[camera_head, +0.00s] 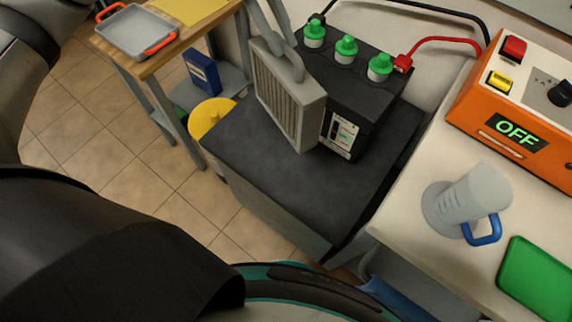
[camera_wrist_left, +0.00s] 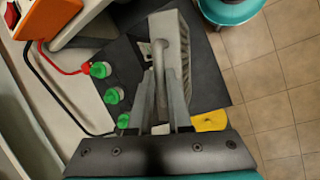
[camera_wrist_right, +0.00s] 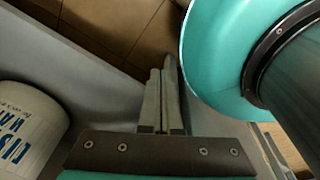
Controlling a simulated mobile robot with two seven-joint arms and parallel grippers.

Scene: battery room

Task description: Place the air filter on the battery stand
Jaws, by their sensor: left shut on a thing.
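The air filter (camera_head: 290,104) is a grey upright panel with a ribbed face and a loop handle on top. My left gripper (camera_head: 283,40) is shut on this handle, and the filter also shows in the left wrist view (camera_wrist_left: 178,48) beyond the fingers (camera_wrist_left: 161,75). The filter is over the dark top of the battery stand (camera_head: 270,180), close beside the black battery. I cannot tell whether its lower edge touches the stand. My right gripper (camera_wrist_right: 163,95) has its fingers together with nothing seen between them, and is not visible in the head view.
The black battery (camera_head: 368,105) carries green caps and a red cable clamp. An orange charger (camera_head: 530,120) reading OFF, a jug (camera_head: 470,198) and a green tray (camera_head: 538,278) are on the right bench. The stand's front top is clear. A yellow round object (camera_head: 208,115) is behind its left side.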

